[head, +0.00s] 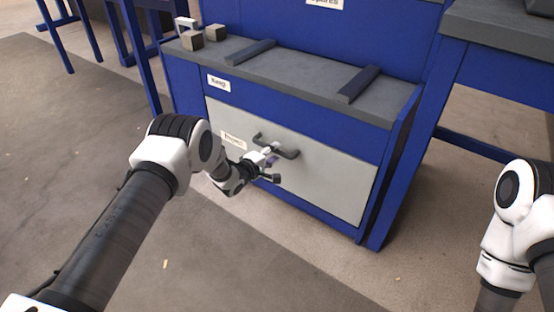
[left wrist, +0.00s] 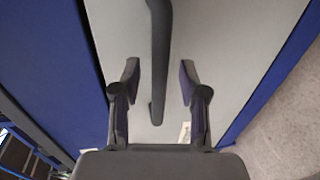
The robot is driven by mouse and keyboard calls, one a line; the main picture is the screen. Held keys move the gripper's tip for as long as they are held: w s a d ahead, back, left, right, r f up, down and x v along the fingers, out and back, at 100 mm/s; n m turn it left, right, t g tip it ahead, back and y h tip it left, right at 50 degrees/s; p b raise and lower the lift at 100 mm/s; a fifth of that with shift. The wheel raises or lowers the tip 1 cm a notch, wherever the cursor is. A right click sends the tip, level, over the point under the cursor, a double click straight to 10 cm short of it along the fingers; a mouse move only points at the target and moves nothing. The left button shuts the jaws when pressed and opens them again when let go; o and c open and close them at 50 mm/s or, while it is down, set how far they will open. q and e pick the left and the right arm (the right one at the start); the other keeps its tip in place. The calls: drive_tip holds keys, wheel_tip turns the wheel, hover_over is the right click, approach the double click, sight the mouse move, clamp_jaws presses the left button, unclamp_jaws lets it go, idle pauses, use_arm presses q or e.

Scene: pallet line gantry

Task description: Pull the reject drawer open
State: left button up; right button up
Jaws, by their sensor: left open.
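The reject drawer has a light grey front (head: 335,185) set in a blue cabinet, and it looks closed. A dark bar handle (head: 288,153) is fixed across its upper part. In the left wrist view, the handle (left wrist: 160,60) runs between the two open fingers of the left gripper (left wrist: 158,85), with a gap on each side.
The grey cabinet top (head: 300,72) carries two dark bars and two small blocks (head: 192,40). A label (head: 218,83) sits above the drawer. A blue-legged table (head: 500,45) stands at the right. The floor (head: 190,265) before the drawer is largely clear.

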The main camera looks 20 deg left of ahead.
use_arm(q)
drive_tip(key=shift+w+d+f, duration=0.25)
drive_tip(key=shift+w+f, duration=0.1)
drive_tip(key=shift+w, duration=0.3)
drive_tip(key=shift+w+d+r+b, duration=0.1)
drive_tip(key=shift+w+b, duration=0.2)
drive_tip(key=shift+w, duration=0.05)
clamp_jaws()
use_arm(e)
drive_tip(key=shift+f, duration=0.65)
use_arm(q)
drive_tip(key=shift+s, duration=0.15)
use_arm(e)
drive_tip(key=shift+r, duration=0.15)
